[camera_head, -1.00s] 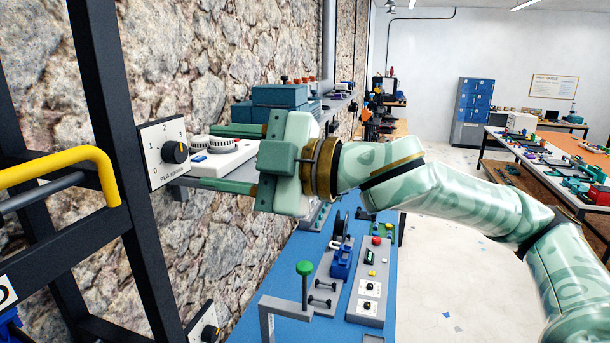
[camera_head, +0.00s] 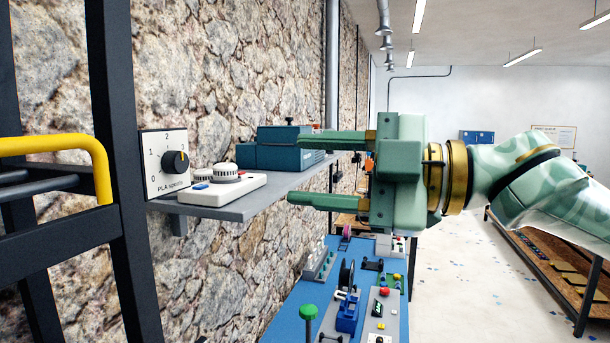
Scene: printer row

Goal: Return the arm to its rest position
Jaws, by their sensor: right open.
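My right arm (camera_head: 540,180) comes in from the right in the head view, pale green with darker swirls and a brass-coloured wrist ring. My right gripper (camera_head: 292,168) points left with its two green fingers spread apart and nothing between them. Its upper finger passes in front of the blue-grey box on the wall shelf. The lower finger is in the air beyond the shelf's front edge, above the blue bench. My left gripper is out of view.
A dial box (camera_head: 165,163) and a white device with round knobs (camera_head: 222,184) are by the grey wall shelf (camera_head: 245,207). A blue-grey box (camera_head: 275,155) sits farther along. The blue bench (camera_head: 290,318) below holds small fixtures. A black frame with a yellow rail (camera_head: 60,146) stands at left.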

